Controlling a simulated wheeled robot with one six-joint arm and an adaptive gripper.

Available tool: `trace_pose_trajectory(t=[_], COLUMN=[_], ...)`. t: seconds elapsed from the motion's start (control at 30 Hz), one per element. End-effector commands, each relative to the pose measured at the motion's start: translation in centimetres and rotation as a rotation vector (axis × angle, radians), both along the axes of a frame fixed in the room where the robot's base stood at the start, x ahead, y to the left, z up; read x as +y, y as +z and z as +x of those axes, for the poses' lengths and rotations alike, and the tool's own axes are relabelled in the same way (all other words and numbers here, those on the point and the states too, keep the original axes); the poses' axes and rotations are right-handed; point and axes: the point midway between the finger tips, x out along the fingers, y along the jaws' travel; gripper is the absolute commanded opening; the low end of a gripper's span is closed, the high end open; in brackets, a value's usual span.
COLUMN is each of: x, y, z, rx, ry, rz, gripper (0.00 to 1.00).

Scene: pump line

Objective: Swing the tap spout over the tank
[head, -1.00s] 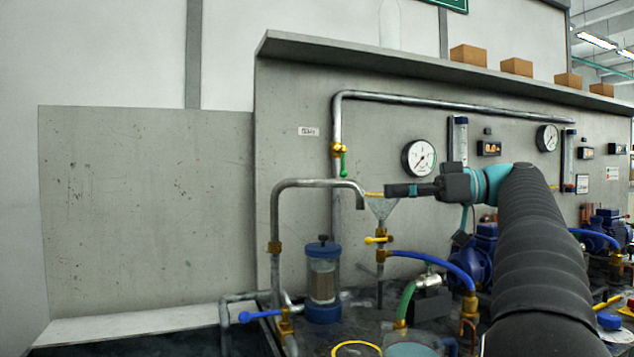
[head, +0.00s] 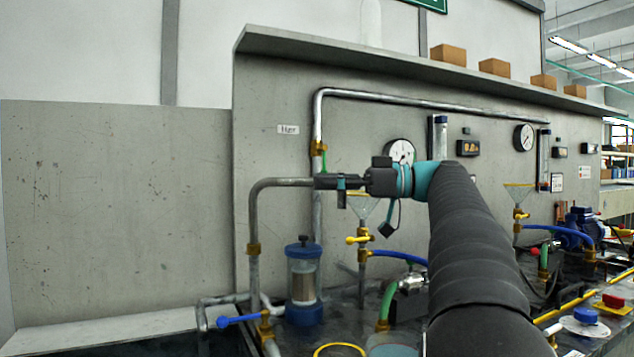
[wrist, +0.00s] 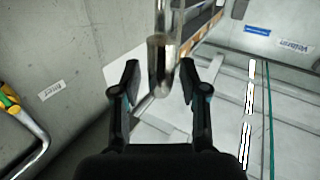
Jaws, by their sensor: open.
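The tap spout (head: 283,182) is a grey metal pipe that rises from a brass fitting and bends over to the right. In the head view its downturned end is hidden behind my gripper (head: 328,183). In the wrist view the shiny spout end (wrist: 160,65) lies between the two open fingers (wrist: 160,82), with a gap on each side; contact is not visible. A blue lever (head: 240,320) sits at the spout's base. A round yellow-rimmed opening (head: 340,347) is at the bottom edge; I cannot tell whether it is the tank.
A clear filter with blue caps (head: 304,282) stands right of the spout's riser. A glass funnel (head: 366,207) with a yellow-handled valve (head: 358,240) is just right of and below my gripper. A grey wall pipe (head: 317,120) runs behind. The wall at left is bare.

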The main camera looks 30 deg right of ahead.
Motion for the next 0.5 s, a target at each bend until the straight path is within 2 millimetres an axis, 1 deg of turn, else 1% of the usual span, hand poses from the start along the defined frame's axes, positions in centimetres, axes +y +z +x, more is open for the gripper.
trace_pose_trajectory(t=[0.03, 0.1, 0.2, 0.5], x=[0.6, 1.1, 1.6, 1.8], y=[0.0, 0.0, 0.0, 0.0], z=[0.3, 0.6, 0.9, 1.1], rx=[0.000, 0.000, 0.001, 0.001], ry=[0.002, 0.002, 0.000, 0.000], rz=[0.001, 0.001, 0.001, 0.001], gripper=[0.43, 0.43, 0.43, 0.43])
